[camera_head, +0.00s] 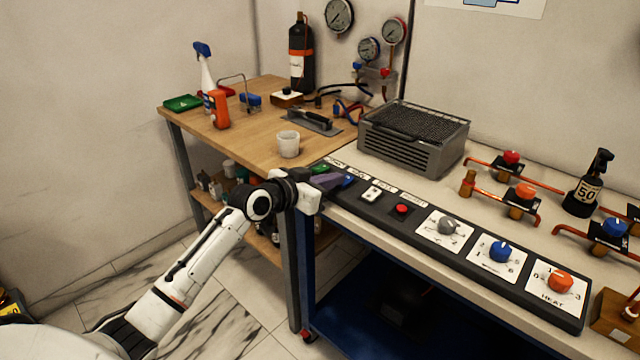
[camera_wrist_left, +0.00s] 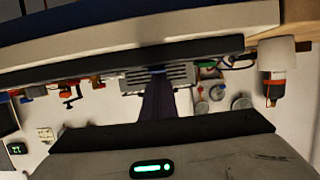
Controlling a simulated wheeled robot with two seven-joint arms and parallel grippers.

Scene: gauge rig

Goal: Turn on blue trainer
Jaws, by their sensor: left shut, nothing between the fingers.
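A black control panel (camera_head: 380,209) runs along the front of the workbench. At its left end a small blue part (camera_head: 348,181) and a green part (camera_head: 320,168) show beside my left gripper (camera_head: 328,182). The gripper is shut and empty, its dark fingers over that end of the panel; it partly hides what lies under it, and I cannot tell whether it touches. In the left wrist view the closed fingers (camera_wrist_left: 157,100) reach to the dark panel edge. Further right on the panel are a white switch (camera_head: 372,194), a red button (camera_head: 401,208), and grey, blue (camera_head: 501,251) and orange knobs. My right gripper is not in view.
A grey grille box (camera_head: 414,138) stands behind the panel. Copper pipes with red, orange and blue valves (camera_head: 524,192) lie at the right. A wooden table (camera_head: 255,145) at the left holds a white cup (camera_head: 288,144), a spray bottle and tools.

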